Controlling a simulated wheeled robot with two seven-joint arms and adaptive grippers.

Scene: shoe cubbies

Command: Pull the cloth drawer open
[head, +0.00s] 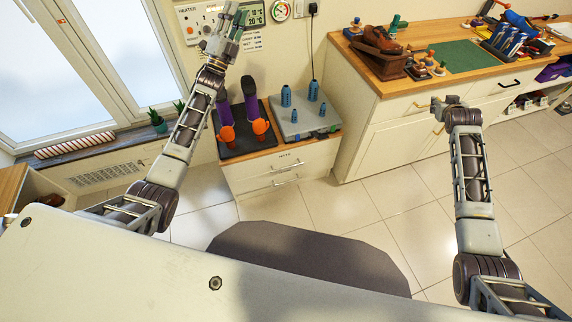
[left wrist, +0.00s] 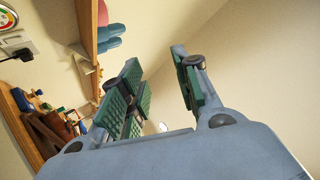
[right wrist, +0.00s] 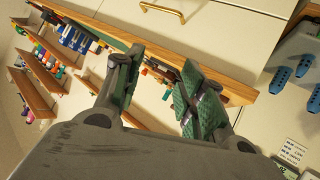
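A small cream cabinet stands at the centre of the head view, with two drawer fronts. The upper drawer (head: 262,172) has a small label too small to read and a metal bar handle (head: 289,167). The lower drawer (head: 262,190) has a similar handle (head: 286,181). Both look shut; I cannot tell which is the cloth drawer. My left gripper (head: 228,32) is raised by the wall, above and behind the cabinet; its green-padded fingers are open and empty in the left wrist view (left wrist: 160,85). My right gripper (head: 440,103) is open and empty (right wrist: 158,85), before the right-hand counter.
A wooden-topped counter (head: 398,88) with drawers stands right. A dark rug (head: 310,255) lies on the open tiled floor.

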